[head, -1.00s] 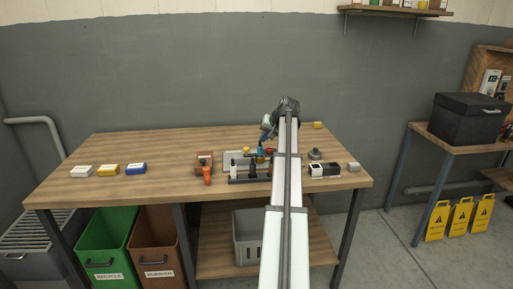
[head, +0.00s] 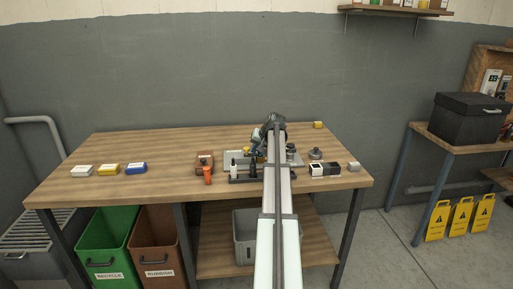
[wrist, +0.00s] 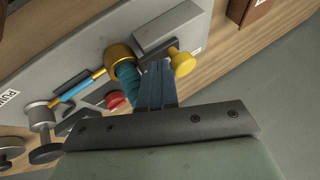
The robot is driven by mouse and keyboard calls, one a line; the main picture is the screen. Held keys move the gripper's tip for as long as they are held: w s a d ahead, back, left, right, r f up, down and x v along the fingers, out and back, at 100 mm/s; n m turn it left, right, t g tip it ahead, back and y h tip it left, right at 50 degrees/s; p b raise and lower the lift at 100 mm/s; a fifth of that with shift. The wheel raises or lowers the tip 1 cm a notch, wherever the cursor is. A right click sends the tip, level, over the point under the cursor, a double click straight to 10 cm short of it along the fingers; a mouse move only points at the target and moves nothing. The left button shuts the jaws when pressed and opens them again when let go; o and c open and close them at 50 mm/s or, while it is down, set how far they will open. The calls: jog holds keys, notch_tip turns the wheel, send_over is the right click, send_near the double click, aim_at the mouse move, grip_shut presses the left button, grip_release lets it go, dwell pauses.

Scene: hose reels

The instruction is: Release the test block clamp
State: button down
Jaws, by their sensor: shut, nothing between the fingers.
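A grey fixture plate (wrist: 60,60) fills the upper left of the wrist view; it also shows on the bench in the head view (head: 233,157), partly behind my arm. It carries a brass ring (wrist: 119,53) with a teal hose-like piece (wrist: 127,82), a blue-handled rod (wrist: 77,89), a red knob (wrist: 115,100), a yellow knob (wrist: 182,63) and a grey block (wrist: 162,27). I cannot tell which part is the test block clamp. My gripper (wrist: 157,68) is shut and empty, its blue-grey fingers beside the teal piece and yellow knob; contact is unclear. In the head view my gripper (head: 257,137) is above the fixture.
The wooden bench (head: 160,190) has a brown block (head: 204,159), an orange-capped item (head: 208,174) and dark bottles (head: 253,168) in front. White and black blocks (head: 324,171) and a round dark weight (head: 315,154) sit right.

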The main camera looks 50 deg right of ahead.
aim_at(245, 150)
jog(key=shift+w+a, duration=1.25)
jog(key=shift+a, duration=0.05)
jog(key=shift+r, duration=0.1)
jog(key=d+v, duration=0.1)
jog(key=v, duration=0.9)
jog(key=shift+a, duration=0.4)
